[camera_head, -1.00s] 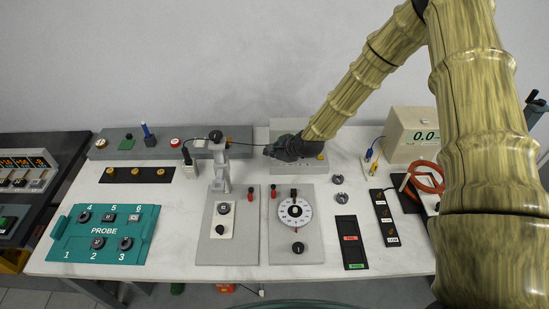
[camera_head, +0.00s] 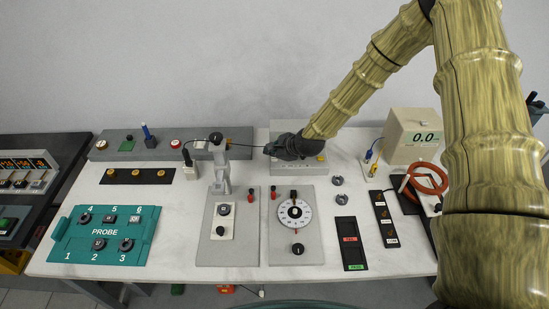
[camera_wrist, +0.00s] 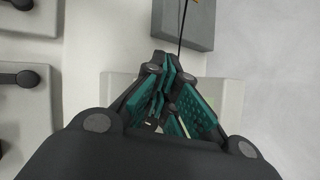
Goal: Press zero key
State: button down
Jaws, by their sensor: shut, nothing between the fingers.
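My gripper (camera_head: 268,150) is shut and empty in the head view. It points left over the front of a grey box (camera_head: 290,127) at the back middle of the bench. A small orange-yellow spot (camera_head: 321,158) shows on that box, right of my gripper; I cannot tell if it is a key. In the wrist view my gripper's teal-padded fingers (camera_wrist: 164,68) are together, with a pale surface (camera_wrist: 115,88) behind them. A cream meter box (camera_head: 410,148) at the back right shows 0.0. No key marked zero is readable, and my gripper hides part of the grey box.
A grey stand (camera_head: 220,180) rises left of my gripper, with a thin dark rod or cable running between them. A teal probe tray (camera_head: 75,246), a dial panel (camera_head: 310,250) and a black strip (camera_head: 383,220) lie in front. Orange coils (camera_head: 428,180) lie at right.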

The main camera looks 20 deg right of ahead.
aim_at(272, 160)
jog(key=shift+r, duration=0.15)
jog(key=shift+r+p, duration=1.35)
jog(key=shift+r, duration=1.1)
jog(key=shift+f, duration=0.1)
